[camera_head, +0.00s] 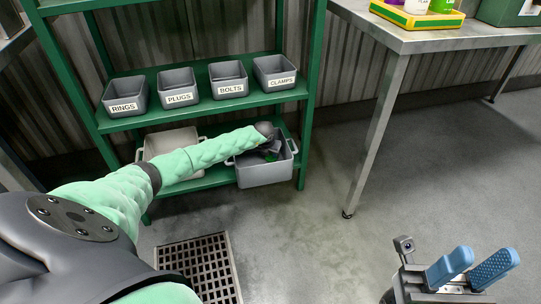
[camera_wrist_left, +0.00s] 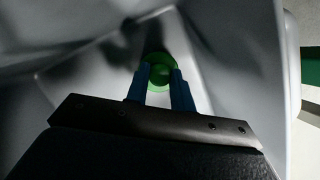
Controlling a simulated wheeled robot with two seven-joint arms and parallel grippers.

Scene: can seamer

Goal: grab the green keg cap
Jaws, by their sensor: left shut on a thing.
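The green keg cap (camera_wrist_left: 157,68) is round and lies between the fingertips of my left gripper (camera_wrist_left: 161,77) in the left wrist view. The blue fingers are shut on it, inside a grey bin. In the head view my left arm reaches into this grey bin (camera_head: 265,174) on the lower shelf, and a bit of green (camera_head: 271,157) shows by the gripper. The bin's walls surround the gripper. My right gripper (camera_head: 474,268) is at the lower right of the head view, with its two blue fingers apart and nothing between them.
A light bin (camera_head: 172,139) stands left of the grey bin. Bins labelled rings (camera_head: 125,93), plugs, bolts and clamps stand on the shelf above, over my left arm. A metal table (camera_head: 440,39) is at the right. The floor between is clear, with a drain grate (camera_head: 200,262).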

